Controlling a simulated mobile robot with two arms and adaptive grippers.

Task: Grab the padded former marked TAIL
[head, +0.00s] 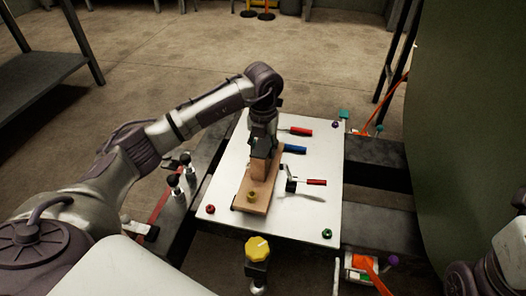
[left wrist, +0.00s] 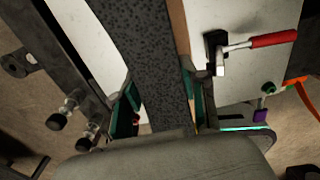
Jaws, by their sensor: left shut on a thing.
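A wooden former (head: 264,190) with an upright block lies along the white panel (head: 226,190) in the head view. My left gripper (head: 262,152) comes down over its upright block and is shut on it. In the left wrist view a dark speckled pad strip of the former (left wrist: 148,55) runs between the green-edged fingers of my left gripper (left wrist: 165,105). No TAIL marking is readable. Part of my right arm shows at the lower right of the head view, but its gripper does not show.
Red-handled clamps (head: 301,131) (head: 316,182) and a blue-handled one (head: 294,149) stand on the panel to the right. A yellow knob (head: 257,248) is at the near edge. Black-knobbed posts (head: 186,160) stand on the left. A large green curved surface (head: 470,120) rises at right.

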